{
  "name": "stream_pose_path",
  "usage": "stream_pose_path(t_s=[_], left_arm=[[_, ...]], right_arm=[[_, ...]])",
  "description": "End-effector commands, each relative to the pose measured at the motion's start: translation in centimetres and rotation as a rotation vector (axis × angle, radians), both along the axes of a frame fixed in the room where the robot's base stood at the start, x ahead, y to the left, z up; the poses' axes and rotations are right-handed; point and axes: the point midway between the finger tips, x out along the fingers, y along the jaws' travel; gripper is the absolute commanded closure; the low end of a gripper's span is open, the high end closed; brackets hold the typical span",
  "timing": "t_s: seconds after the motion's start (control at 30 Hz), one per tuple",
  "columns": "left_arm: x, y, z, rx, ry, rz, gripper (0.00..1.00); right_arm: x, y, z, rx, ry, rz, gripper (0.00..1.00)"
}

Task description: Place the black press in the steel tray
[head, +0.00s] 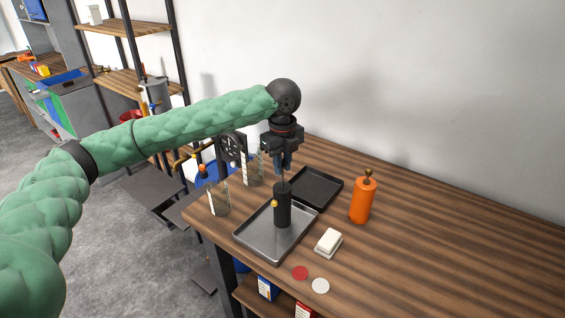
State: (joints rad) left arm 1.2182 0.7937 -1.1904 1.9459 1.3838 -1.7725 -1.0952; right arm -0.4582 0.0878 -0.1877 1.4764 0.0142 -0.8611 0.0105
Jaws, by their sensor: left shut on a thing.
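The black press (282,208) is a dark upright cylinder with a small yellow spot on its side and a thin rod on top. It stands over the steel tray (252,241), a shiny shallow tray near the table's left end. I cannot tell whether its base touches the tray floor. My left gripper (283,172) points down from above and is shut on the top of the press. My right gripper is not in view.
A black tray (326,188) lies just behind the steel one. An orange cylinder (362,203) stands to the right. A white block (328,242), a red disc (300,273) and a white disc (321,286) lie in front. Glass jars (219,199) stand left. The table's right side is clear.

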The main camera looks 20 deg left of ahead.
Motion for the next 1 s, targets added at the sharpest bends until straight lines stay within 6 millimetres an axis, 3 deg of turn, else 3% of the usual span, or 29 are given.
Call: stream_pose_path(t_s=[0.03, 0.13, 0.57, 1.0], left_arm=[[0.0, 0.0, 0.0, 0.0, 0.0, 0.0, 0.77], [0.0, 0.0, 0.0, 0.0, 0.0, 0.0, 0.59], [0.0, 0.0, 0.7, -0.001, -0.001, 0.0, 0.59], [0.1, -0.1, 8.1, -0.001, -0.002, -0.001, 0.59]], right_arm=[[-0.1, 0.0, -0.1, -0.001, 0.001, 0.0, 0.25], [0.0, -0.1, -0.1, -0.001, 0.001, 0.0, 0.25], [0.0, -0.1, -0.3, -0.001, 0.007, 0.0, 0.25], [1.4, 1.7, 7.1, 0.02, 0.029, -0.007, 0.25]])
